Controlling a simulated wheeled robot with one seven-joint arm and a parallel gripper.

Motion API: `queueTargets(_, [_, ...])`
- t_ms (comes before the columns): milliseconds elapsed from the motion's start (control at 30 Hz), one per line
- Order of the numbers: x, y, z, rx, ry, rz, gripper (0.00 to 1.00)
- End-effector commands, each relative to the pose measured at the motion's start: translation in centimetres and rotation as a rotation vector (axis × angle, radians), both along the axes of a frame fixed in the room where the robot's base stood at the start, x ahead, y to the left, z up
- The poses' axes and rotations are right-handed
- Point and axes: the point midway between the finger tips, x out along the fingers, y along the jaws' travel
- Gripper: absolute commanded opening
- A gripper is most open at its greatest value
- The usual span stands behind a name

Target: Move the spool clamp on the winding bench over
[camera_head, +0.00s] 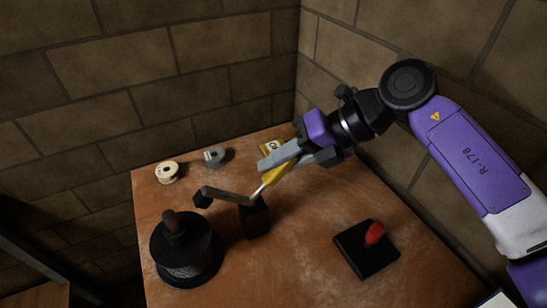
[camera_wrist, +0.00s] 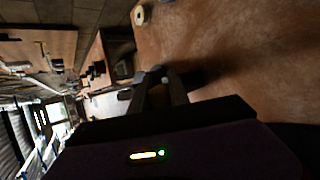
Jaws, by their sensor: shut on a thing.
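The spool clamp is a dark block (camera_head: 255,217) on the brown bench (camera_head: 310,262). A metal bar runs left from it to a black pad (camera_head: 203,197), and a thin handle with a yellow grip (camera_head: 272,178) rises to the right. My gripper (camera_head: 273,165) is shut on the yellow grip, with its grey fingers hiding part of it. The pad appears raised near a black wire spool (camera_head: 187,258) with a brown knob; I cannot tell whether they touch. In the wrist view my fingers (camera_wrist: 160,92) are dark and the held part is unclear.
A cream spool (camera_head: 167,172) and a grey spool (camera_head: 215,156) stand at the back left. A yellow tag (camera_head: 272,146) shows behind my gripper. Brick walls (camera_head: 200,60) close off the back and right.

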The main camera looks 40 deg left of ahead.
Motion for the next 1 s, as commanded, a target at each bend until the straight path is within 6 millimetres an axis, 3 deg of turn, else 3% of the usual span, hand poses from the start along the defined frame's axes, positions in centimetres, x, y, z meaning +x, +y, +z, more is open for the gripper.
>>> queueTargets(500, [1.9, -0.7, -3.0, 0.142, 0.336, -0.004, 0.00])
queueTargets(1000, [2.1, -0.8, -3.3, 0.174, 0.414, -0.004, 0.00])
